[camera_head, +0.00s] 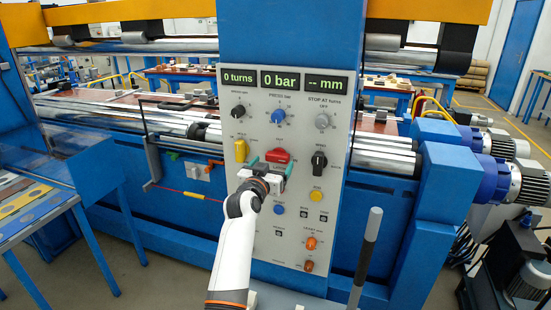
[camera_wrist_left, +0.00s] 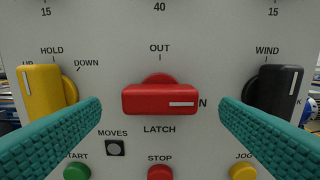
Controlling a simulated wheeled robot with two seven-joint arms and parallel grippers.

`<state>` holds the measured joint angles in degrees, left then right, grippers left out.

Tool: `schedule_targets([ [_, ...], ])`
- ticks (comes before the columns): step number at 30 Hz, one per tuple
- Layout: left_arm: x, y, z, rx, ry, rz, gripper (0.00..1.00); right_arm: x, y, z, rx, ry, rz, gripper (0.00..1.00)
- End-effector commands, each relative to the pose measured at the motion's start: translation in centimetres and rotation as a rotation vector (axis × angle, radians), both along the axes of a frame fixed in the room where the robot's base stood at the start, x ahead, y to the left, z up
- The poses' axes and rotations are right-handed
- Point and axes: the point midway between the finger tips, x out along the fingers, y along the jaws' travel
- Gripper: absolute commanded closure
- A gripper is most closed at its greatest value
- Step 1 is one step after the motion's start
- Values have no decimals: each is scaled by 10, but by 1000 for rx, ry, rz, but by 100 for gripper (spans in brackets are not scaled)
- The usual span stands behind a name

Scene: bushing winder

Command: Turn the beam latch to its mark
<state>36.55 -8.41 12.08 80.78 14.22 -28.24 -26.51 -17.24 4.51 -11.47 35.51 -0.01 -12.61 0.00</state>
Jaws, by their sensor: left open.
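The beam latch is a red bar-shaped knob (camera_head: 278,155) on the grey control panel. In the left wrist view the red latch knob (camera_wrist_left: 150,99) lies level, and its white line is at its right end, pointing right. "OUT" with a tick is printed above it, "LATCH" below, and a partly hidden word ending in "N" at its right. My left gripper (camera_head: 271,167) is open in front of the latch. Its teal fingers stand apart on either side of the knob, with clear gaps and no visible contact. My right gripper is not in view.
A yellow knob (camera_wrist_left: 40,93) marked HOLD is left of the latch and a black knob (camera_wrist_left: 279,91) marked WIND is right, each close to a finger. Green, red and yellow buttons sit below.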

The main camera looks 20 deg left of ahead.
Motion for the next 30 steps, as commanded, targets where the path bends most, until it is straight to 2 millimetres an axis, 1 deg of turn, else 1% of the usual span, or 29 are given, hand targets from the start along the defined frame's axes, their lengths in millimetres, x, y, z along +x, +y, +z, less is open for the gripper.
schedule_targets([
  [1, 8, 0, 2, 0, 1, 0, 15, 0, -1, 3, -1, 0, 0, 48],
  [3, 17, 0, 1, 1, 0, 0, 15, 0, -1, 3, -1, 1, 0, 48],
  [7, 28, -1, 0, 0, 0, 0, 15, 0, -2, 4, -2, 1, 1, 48],
  [12, 34, -1, 0, 1, 0, 1, 15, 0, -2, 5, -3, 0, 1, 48],
  [19, 34, -1, 0, 1, -1, 1, 15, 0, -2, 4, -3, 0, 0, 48],
  [20, 34, -1, 0, 1, 0, 1, 16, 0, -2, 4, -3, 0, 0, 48],
  [27, 34, -1, 0, 1, 0, 1, 55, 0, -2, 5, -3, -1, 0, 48],
  [28, 34, -1, 0, 1, 0, 1, 59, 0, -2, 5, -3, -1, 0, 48],
  [30, 34, -1, 0, 0, 0, 1, 59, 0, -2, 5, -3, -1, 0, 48],
])
